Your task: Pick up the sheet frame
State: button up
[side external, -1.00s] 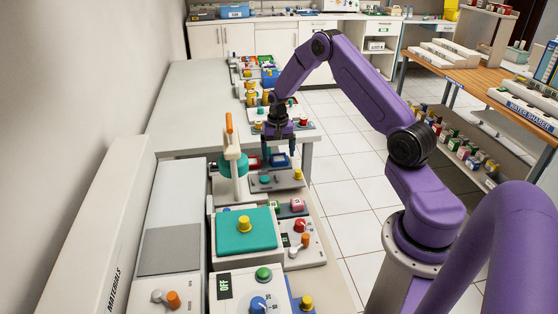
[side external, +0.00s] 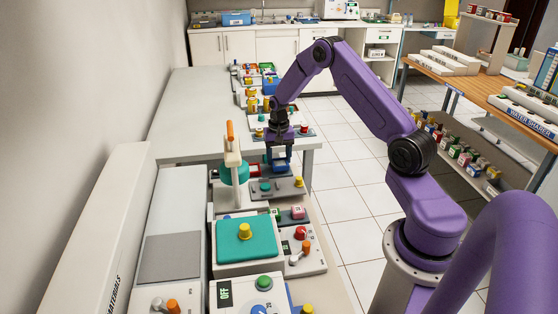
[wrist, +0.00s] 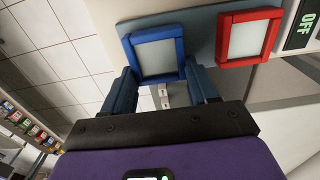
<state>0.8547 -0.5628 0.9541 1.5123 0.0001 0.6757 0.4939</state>
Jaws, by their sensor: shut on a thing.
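A blue-edged sheet frame (wrist: 182,50) with a pale panel is between my gripper's fingers (wrist: 161,78) in the wrist view. My gripper is shut on it, one finger at each side. In the side view my gripper (side external: 280,158) points down over the grey stand, and the blue frame is small and partly hidden there. A red-edged sheet frame (wrist: 223,38) of the same kind lies just right of the blue one in the wrist view, apart from the fingers.
A white press with an orange-tipped lever (side external: 230,131) and teal disc stands just left of my gripper in the side view. A grey base with a yellow knob (side external: 299,182) is below it. A teal-topped box (side external: 246,248) is nearer the camera.

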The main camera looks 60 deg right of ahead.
jog(key=s+a+r, duration=0.6)
jog(key=s+r, duration=0.6)
jog(key=s, duration=0.1)
jog(key=a+f+n, duration=0.3)
jog(key=a+n, duration=0.6)
jog(key=a, duration=0.8)
jog(key=d+r+m, duration=0.3)
jog(key=d+m, duration=0.6)
jog(key=d, duration=0.8)
jog(key=shift+d, duration=0.15)
jog(key=shift+w, duration=0.1)
